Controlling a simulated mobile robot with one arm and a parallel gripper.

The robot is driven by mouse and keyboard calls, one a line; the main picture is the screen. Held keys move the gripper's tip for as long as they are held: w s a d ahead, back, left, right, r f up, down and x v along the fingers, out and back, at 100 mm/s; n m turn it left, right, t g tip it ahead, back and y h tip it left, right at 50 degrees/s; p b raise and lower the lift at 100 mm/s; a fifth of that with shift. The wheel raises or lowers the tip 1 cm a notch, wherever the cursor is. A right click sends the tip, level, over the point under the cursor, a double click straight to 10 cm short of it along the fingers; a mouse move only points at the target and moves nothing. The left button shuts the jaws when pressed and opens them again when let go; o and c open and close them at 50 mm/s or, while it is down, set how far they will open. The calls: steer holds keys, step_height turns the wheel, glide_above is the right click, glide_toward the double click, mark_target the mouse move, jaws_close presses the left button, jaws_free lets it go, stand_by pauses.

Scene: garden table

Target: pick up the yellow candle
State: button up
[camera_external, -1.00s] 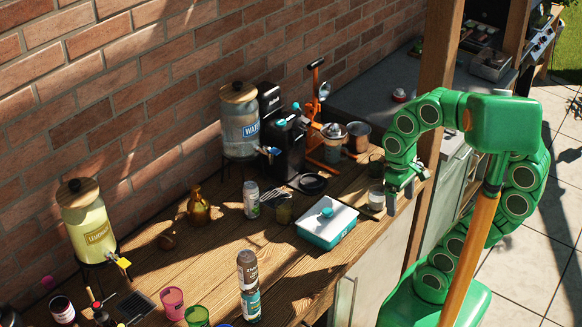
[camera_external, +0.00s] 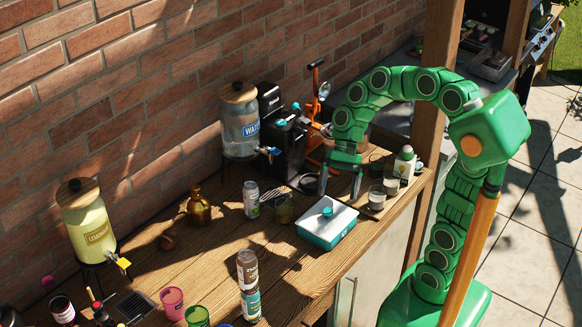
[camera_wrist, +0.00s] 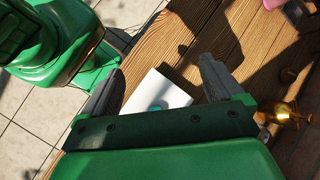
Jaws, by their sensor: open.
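I cannot pick out a clearly yellow candle in either view. Small jars with pale contents, possibly candles, stand on a wooden board at the table's right end in the external view: a front jar (camera_external: 377,199) and one behind it (camera_external: 391,185). My gripper (camera_external: 340,183) points down with its fingers apart, left of these jars and above the table behind the white box (camera_external: 322,233). In the wrist view my gripper (camera_wrist: 161,66) is open and empty, with the white box (camera_wrist: 172,92) below between its fingers. The jars do not show there.
A white-and-green bottle (camera_external: 404,165) stands behind the jars. A water dispenser (camera_external: 240,123), a black machine (camera_external: 291,150) and an orange press (camera_external: 313,130) stand near the wall.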

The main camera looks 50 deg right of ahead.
steer(key=w+d+m+t+y, duration=0.1)
steer(key=w+d+m+y, duration=0.15)
steer(key=w, duration=0.35)
steer(key=w+d+f+m+t+y, duration=0.1)
steer(key=w+m+y, duration=0.1)
steer(key=w+m, duration=0.35)
steer(key=w+d+m+t+y, duration=0.1)
steer(key=w+m+y, duration=0.1)
steer(key=w, duration=0.6)
glide_toward(279, 215)
steer(key=shift+w+a, duration=0.1)
steer(key=shift+a, duration=0.2)
steer(key=shift+a+f, duration=0.1)
steer(key=shift+f, duration=0.4)
steer(key=shift+x, duration=3.85)
steer(key=shift+c, duration=0.4)
steer(key=c, duration=1.3)
steer(key=shift+r, duration=0.15)
